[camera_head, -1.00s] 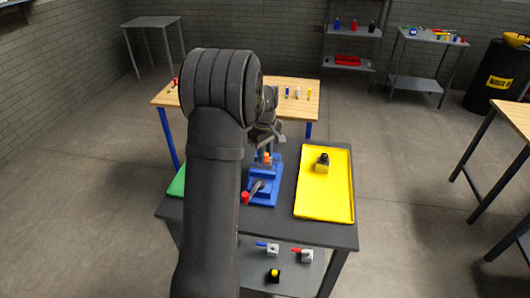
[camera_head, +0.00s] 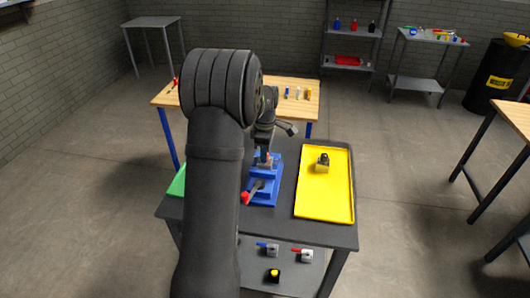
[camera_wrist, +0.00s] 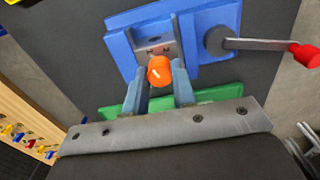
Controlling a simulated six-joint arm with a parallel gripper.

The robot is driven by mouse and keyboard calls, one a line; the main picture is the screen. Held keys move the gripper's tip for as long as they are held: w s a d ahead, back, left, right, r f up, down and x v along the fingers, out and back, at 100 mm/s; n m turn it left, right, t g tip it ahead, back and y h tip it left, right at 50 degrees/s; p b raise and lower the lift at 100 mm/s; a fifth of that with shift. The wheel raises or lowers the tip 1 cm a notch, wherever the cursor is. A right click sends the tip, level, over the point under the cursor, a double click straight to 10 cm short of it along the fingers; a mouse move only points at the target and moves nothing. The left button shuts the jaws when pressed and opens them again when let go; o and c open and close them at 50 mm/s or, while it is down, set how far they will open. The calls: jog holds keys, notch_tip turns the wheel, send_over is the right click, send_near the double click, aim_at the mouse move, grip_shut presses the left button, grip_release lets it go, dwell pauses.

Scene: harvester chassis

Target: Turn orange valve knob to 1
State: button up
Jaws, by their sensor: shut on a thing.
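The orange valve knob (camera_wrist: 160,71) is round, with a short white line on its face, and sits at a grey metal block on a blue base (camera_wrist: 225,15). My gripper (camera_wrist: 159,82) is shut on the knob, with one finger on each side of it. Small dark marks show on the grey block (camera_wrist: 155,42) beside the knob, too small to read. In the head view my gripper (camera_head: 263,160) comes down over the blue base (camera_head: 264,196), and the knob is mostly hidden there.
A lever with a red end (camera_wrist: 305,55) sticks out from the blue base. A yellow tray (camera_head: 340,205) with a small block-like part (camera_head: 322,163) lies to the right. A green piece (camera_head: 177,184) shows at the left, partly behind my arm. Several small parts lie on the shelf below.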

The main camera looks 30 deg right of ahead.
dwell(0.4)
jog(key=o, duration=1)
notch_tip(320, 180, up, 18)
jog(key=shift+f, duration=0.25)
jog(key=shift+f, duration=0.15)
notch_tip(320, 180, down, 17)
jog(key=shift+f, duration=0.15)
dwell(0.4)
